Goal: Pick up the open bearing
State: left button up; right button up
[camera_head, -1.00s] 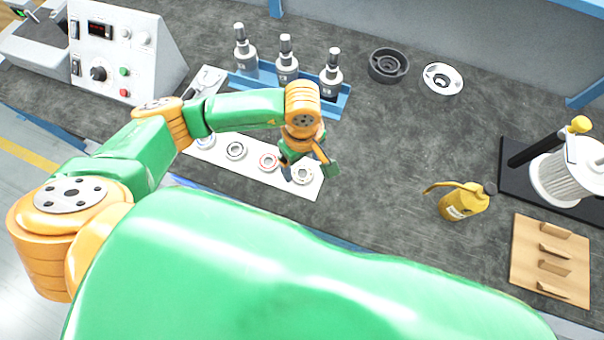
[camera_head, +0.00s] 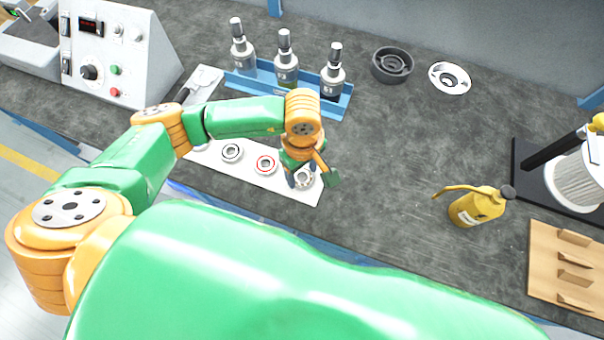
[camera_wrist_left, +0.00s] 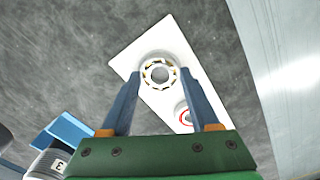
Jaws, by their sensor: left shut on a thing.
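The open bearing (camera_head: 304,179) is a pale metal ring with its cage and gaps showing, at the right end of the white strip (camera_head: 316,194). In the left wrist view the bearing (camera_wrist_left: 159,73) lies between my fingertips, over the strip's end. My left gripper (camera_head: 313,179) reaches down from above and is shut on the open bearing; its fingers (camera_wrist_left: 160,80) stand on either side of the ring. I cannot tell whether the ring is clear of the strip. My right gripper is not in view.
A red-ringed bearing (camera_head: 266,164) and a dark-ringed bearing (camera_head: 231,152) lie along the strip. A blue rack (camera_head: 338,103) with bottles stands behind. A yellow oil can (camera_head: 478,206) and a wooden block (camera_head: 568,268) are to the right. The middle bench is clear.

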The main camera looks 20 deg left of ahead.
pick_arm(q)
jog(key=shift+r+p, duration=0.6)
jog(key=shift+r, duration=0.25)
notch_tip(320, 180, up, 6)
jog(key=p, duration=0.4)
jog(key=shift+r, duration=0.15)
